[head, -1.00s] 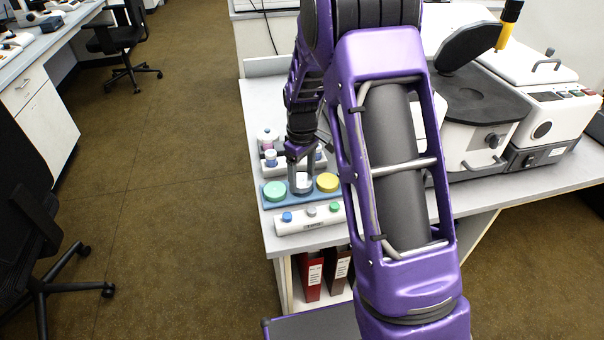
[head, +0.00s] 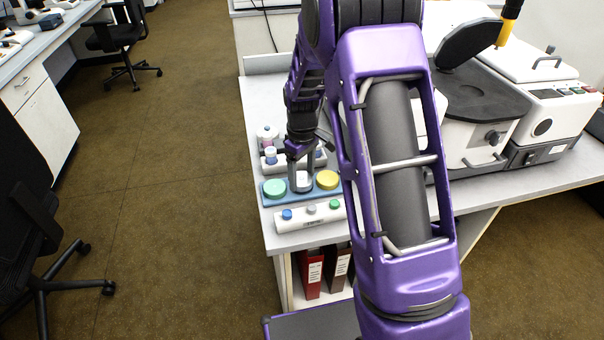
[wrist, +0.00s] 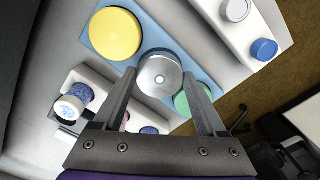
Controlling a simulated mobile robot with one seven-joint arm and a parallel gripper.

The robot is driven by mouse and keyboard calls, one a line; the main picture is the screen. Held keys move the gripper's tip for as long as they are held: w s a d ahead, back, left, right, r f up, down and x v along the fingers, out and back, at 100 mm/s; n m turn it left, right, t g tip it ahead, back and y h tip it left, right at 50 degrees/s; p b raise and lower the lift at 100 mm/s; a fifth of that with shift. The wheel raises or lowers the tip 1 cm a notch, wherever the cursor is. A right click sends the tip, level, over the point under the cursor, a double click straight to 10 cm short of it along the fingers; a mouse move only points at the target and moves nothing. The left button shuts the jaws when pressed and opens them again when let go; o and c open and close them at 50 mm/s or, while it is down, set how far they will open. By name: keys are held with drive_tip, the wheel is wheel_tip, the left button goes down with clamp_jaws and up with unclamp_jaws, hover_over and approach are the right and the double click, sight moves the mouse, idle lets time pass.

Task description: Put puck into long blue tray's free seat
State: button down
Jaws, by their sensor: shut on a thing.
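A silver-grey puck (wrist: 160,77) is between my gripper's fingertips (wrist: 159,84) in the wrist view. My gripper is shut on it. In the head view, my gripper (head: 302,180) points down over the middle of the long blue tray (head: 291,201), with the pale puck (head: 302,184) between its fingers. A green puck (head: 274,188) sits in the tray on the left and a yellow puck (head: 327,179) on the right. The held puck is between them, at the middle seat. The fingers and puck hide that seat, so I cannot tell whether the puck touches its bottom.
A white rack with small blue, grey and green caps (head: 311,214) lies in front of the tray. Another white rack with vials (head: 271,156) stands behind it. The bench's left edge is close to the tray.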

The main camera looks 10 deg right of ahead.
drive_tip(key=shift+f+b, duration=0.3)
drive_tip(key=shift+f, duration=0.35)
idle(2.2)
unclamp_jaws()
drive_tip(key=shift+r+p, duration=2.5)
drive_tip(key=shift+r, duration=1)
